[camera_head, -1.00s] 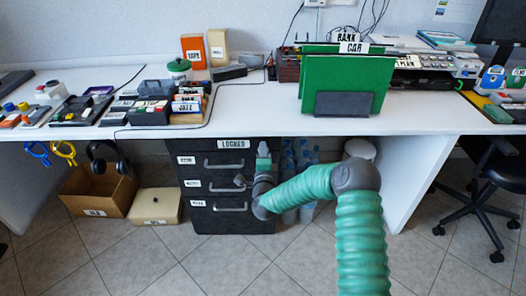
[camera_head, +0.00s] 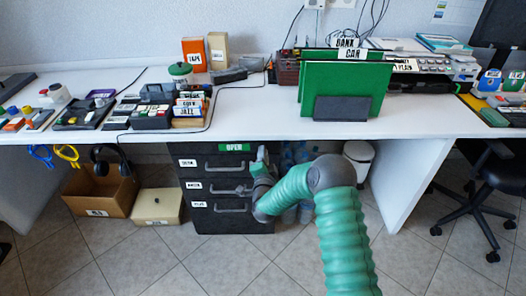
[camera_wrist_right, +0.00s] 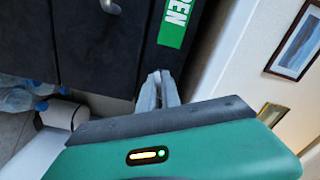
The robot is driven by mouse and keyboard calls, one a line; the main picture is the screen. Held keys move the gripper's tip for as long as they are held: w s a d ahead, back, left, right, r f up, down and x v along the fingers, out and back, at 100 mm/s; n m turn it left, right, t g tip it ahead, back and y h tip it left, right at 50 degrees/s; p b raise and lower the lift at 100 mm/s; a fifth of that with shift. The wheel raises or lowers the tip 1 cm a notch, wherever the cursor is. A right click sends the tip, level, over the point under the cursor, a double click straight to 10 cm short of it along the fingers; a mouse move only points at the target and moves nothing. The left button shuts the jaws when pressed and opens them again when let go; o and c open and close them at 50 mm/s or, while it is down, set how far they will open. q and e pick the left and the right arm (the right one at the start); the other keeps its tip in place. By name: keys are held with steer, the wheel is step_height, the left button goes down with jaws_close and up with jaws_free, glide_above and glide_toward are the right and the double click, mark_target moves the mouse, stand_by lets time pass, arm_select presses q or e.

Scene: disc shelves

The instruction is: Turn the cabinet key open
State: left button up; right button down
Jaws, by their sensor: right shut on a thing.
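The dark cabinet (camera_head: 228,163) stands under the desk with three drawers, each with a grey handle and white label. A green sign reading OPEN (camera_head: 234,147) is on its top edge; part of it shows in the right wrist view (camera_wrist_right: 175,22). My right gripper (camera_head: 263,153) is at the cabinet's upper right front. In the right wrist view its two fingers (camera_wrist_right: 160,76) are shut close together against the dark cabinet front, below the sign. The key is hidden between the fingertips. My left gripper is not in view.
A cardboard box (camera_head: 85,203) with headphones (camera_head: 110,160) and a closed box (camera_head: 158,208) stand left of the cabinet. Water bottles (camera_head: 287,160) and a white bin (camera_head: 360,154) are to its right. A green folder (camera_head: 340,80) stands on the desk (camera_head: 250,115).

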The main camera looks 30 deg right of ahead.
steer(key=n, duration=0.2)
steer(key=n+p, duration=0.1)
steer(key=n, duration=0.1)
steer(key=n+p, duration=0.1)
steer(key=n, duration=0.1)
steer(key=shift+s+a+f+n, duration=0.1)
steer(key=shift+a+f+n, duration=0.05)
steer(key=shift+f+n, duration=0.15)
steer(key=n+p, duration=0.1)
steer(key=n, duration=0.5)
steer(key=shift+f+p, duration=0.1)
steer(key=shift+p, duration=0.2)
steer(key=c, duration=1.6)
jaws_free()
steer(key=shift+o, duration=0.2)
steer(key=shift+r, duration=0.2)
